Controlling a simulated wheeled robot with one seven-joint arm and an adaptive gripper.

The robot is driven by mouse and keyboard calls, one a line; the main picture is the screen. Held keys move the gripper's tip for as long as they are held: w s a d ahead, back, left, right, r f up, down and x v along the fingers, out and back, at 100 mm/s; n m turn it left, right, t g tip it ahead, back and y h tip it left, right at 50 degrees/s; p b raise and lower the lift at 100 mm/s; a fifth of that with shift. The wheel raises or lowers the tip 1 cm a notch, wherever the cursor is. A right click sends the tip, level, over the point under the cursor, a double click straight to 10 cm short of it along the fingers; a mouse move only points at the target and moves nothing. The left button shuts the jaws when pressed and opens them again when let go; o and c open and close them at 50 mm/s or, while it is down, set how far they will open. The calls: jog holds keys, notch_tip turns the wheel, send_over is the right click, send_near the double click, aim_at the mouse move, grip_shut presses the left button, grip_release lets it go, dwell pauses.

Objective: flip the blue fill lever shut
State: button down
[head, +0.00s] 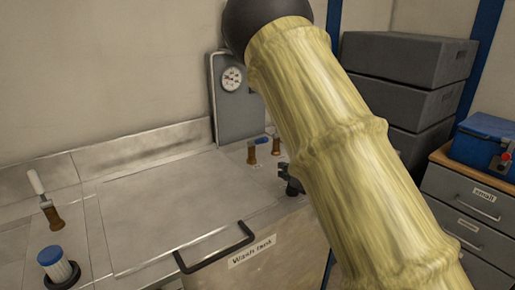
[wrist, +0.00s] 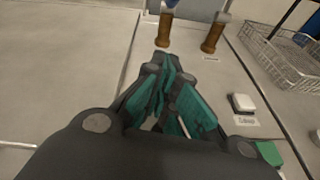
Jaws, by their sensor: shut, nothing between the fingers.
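The blue fill lever (head: 259,141) sits on top of a brass valve post (head: 251,155) at the back of the steel bench, in front of the gauge panel. In the wrist view only a bit of blue (wrist: 171,3) shows at the top edge, above the left brass post (wrist: 163,30). My gripper (wrist: 166,64) is shut and empty, its tips pointing toward that post with a small gap in the picture. In the head view my gripper (head: 288,178) is a dark shape right of and nearer than the posts, partly hidden by my arm.
A second brass post (wrist: 212,38) stands just right of the first. A wire basket (wrist: 285,55), a white button (wrist: 242,103) and a green block (wrist: 270,152) lie to the right. The wash tank lid (head: 165,205) is flat and clear, with a black handle (head: 215,258).

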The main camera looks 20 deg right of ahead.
aim_at(258, 141)
jog(key=shift+w+d, duration=0.25)
jog(key=shift+d+r, duration=0.1)
jog(key=shift+s+a+r, duration=0.3)
jog(key=shift+r, duration=0.05)
jog(key=shift+w+a+f, duration=0.15)
jog(key=shift+w, duration=0.05)
jog(key=p+x, duration=0.2)
jog(key=x, duration=0.7)
jog(key=shift+w, duration=0.1)
jog(key=shift+w+a+r+p, duration=0.1)
jog(key=shift+w+r+p, duration=0.6)
jog(key=shift+w, duration=0.25)
jog(key=shift+w+r, duration=0.25)
jog(key=shift+r, duration=0.45)
jog(key=shift+w+r+p, duration=0.15)
jog(key=shift+w+p, duration=0.15)
